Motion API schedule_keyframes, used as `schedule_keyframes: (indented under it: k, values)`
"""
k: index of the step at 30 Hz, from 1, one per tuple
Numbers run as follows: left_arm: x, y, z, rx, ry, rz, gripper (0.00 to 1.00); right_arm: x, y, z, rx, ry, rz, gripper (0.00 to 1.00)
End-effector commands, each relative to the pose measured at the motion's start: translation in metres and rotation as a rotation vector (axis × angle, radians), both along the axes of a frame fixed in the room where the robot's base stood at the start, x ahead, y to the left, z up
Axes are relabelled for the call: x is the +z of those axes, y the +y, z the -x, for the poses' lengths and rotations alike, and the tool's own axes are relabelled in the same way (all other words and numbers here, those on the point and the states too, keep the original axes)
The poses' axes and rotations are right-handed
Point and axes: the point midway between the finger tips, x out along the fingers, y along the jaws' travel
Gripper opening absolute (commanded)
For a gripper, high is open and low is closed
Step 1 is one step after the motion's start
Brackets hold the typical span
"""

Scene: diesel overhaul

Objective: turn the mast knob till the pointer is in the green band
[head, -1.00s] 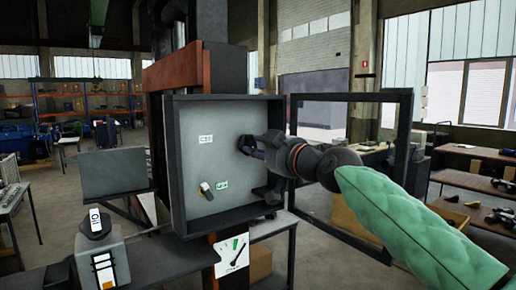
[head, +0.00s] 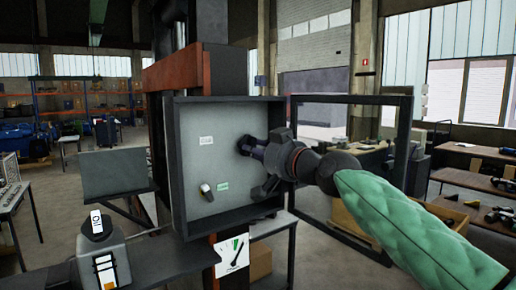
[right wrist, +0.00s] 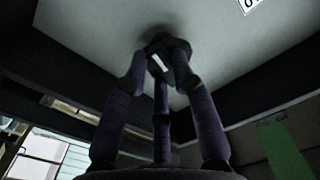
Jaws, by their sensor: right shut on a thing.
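My right gripper (head: 246,146) reaches into the open grey box on the mast and is shut on a dark knob on its back panel. In the right wrist view, its fingers surround the dark knob (right wrist: 166,46), which bears a white mark. The head view mostly hides this knob behind the fingers. A white gauge card (head: 231,257) hangs below the box. Its dark pointer (head: 241,252) leans up to the right, and the small green band (head: 236,243) appears just left of its tip. My left gripper is not in view.
The box (head: 180,165) has raised walls around the panel, and its framed door (head: 403,150) stands open at the right. A second small knob (head: 206,192) sits low on the panel beside a green label.

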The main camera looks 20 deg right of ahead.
Motion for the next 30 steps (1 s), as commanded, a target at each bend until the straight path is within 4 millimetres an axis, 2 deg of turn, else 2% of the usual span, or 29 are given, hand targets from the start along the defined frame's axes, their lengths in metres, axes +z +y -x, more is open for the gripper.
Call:
schedule_keyframes:
  k: [30]
  values:
    - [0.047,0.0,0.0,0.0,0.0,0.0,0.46,0.001,0.005,0.002,-0.001,0.325,-0.895,0.0]
